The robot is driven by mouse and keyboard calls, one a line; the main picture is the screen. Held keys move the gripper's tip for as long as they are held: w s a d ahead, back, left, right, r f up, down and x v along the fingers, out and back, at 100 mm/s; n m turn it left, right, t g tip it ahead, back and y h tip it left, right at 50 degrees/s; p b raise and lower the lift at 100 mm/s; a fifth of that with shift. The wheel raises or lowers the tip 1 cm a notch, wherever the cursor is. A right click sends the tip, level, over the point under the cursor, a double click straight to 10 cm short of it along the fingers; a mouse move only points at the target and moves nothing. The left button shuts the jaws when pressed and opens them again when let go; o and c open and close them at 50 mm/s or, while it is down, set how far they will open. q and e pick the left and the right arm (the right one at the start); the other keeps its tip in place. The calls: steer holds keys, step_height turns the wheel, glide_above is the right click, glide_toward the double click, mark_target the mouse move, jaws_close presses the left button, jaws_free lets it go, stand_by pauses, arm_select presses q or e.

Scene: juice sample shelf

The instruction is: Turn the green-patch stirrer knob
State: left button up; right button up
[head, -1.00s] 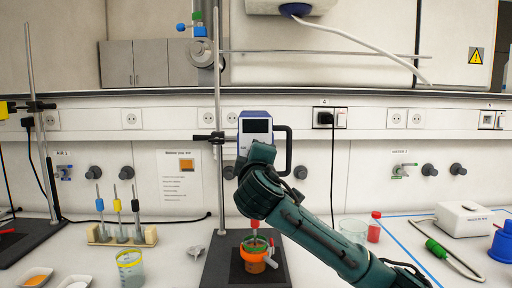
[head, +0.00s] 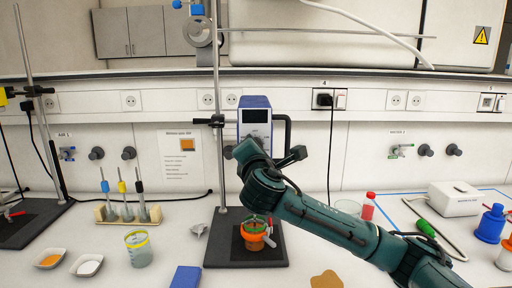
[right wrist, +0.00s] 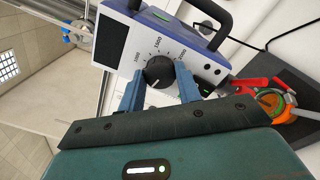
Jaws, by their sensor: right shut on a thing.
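The stirrer (head: 255,117) is a white box with a blue top and dark display, clamped to a stand above the orange-ringed beaker (head: 254,240). My right gripper (head: 248,152) is at its front and hides its lower face in the head view. In the right wrist view, the black stirrer knob (right wrist: 158,72) with a white pointer line sits below a printed number scale. The blue fingers of the right gripper (right wrist: 159,88) are shut on it, one on each side. A small green patch (right wrist: 207,92) shows on the face right of the knob. My left gripper is out of view.
A rack (head: 128,213) with several colored-top rods stands left. A glass beaker (head: 138,249), two powder dishes and a blue block (head: 186,277) are in front. A red-capped bottle (head: 368,206) and a white device (head: 455,198) are right. A brown patch (head: 327,280) is near the front.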

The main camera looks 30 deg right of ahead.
steer(key=shift+n, duration=4.2)
steer(key=o, duration=1)
steer(key=b+v, duration=0.2)
steer(key=v, duration=1.1)
steer(key=shift+r, duration=0.3)
